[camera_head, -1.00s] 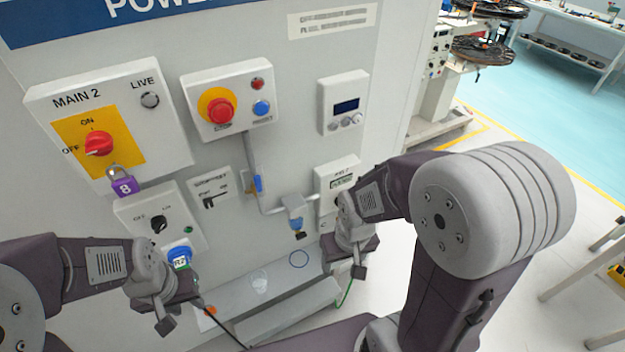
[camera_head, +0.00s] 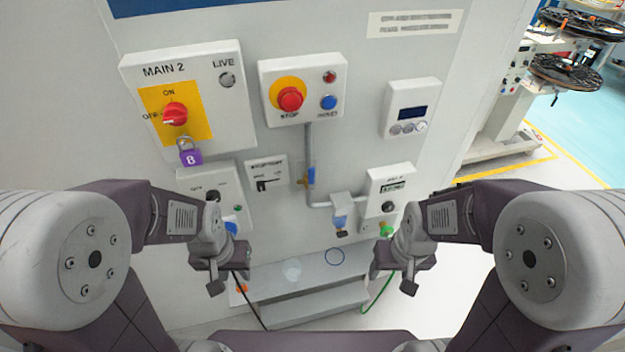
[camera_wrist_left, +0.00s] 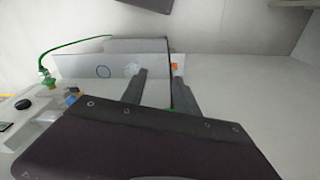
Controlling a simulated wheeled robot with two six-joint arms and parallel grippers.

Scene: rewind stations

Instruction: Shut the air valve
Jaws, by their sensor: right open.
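My right gripper (camera_head: 391,280) is below and right of the valve, open and empty. In the left wrist view I cannot make out the lever for sure.
The pipe (camera_head: 308,145) runs down to a filter with a blue bowl (camera_head: 340,222). A red stop button (camera_head: 290,98), MAIN 2 switch (camera_head: 174,114) and purple padlock (camera_head: 190,157) are on boxes above. A white ledge (camera_head: 310,275) and green cable (camera_head: 378,291) are below.

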